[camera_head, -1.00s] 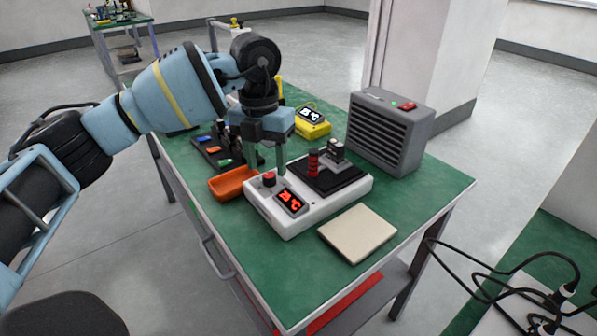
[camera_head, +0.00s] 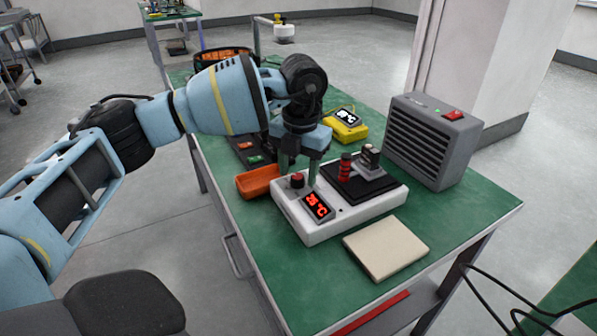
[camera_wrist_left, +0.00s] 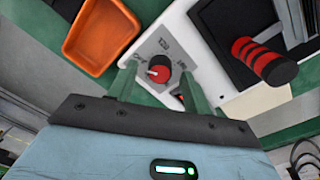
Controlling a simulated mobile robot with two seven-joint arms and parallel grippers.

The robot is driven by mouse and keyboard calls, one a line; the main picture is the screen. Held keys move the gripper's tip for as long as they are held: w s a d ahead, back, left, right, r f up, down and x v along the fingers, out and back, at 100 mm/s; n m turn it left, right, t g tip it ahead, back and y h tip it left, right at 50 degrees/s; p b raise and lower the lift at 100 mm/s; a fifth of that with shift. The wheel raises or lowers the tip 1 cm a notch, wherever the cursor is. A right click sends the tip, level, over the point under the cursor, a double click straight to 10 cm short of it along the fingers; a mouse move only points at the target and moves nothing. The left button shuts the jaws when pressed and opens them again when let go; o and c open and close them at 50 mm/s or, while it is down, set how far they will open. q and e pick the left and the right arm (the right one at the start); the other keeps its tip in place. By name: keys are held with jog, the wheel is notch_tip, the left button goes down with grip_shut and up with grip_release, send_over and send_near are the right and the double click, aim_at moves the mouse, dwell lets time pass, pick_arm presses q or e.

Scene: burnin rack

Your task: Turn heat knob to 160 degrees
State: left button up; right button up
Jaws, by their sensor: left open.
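The heat knob (camera_head: 297,181) is a small red round knob on the front left of a white hot plate unit (camera_head: 335,228). Its red display (camera_head: 318,207) seems to read 25 °C. In the left wrist view the knob (camera_wrist_left: 158,70) shows a pale pointer mark, aimed left. My left gripper (camera_head: 299,177) points down over the knob, open. In the left wrist view its two green fingers (camera_wrist_left: 160,88) stand on either side of the knob, apart from it. Whether the fingertips reach knob height is hard to tell. My right gripper is not in view.
A black plate with a red-ringed post (camera_head: 345,167) sits beside the knob. An orange tray (camera_head: 258,181) lies left, a beige pad (camera_head: 386,248) in front. A yellow meter (camera_head: 345,131) and grey heater box (camera_head: 433,138) stand behind. The green table front is clear.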

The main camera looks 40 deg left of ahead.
pick_arm(q)
jog(key=shift+f, duration=0.35)
jog(key=c, duration=1)
jog(key=shift+r, duration=0.1)
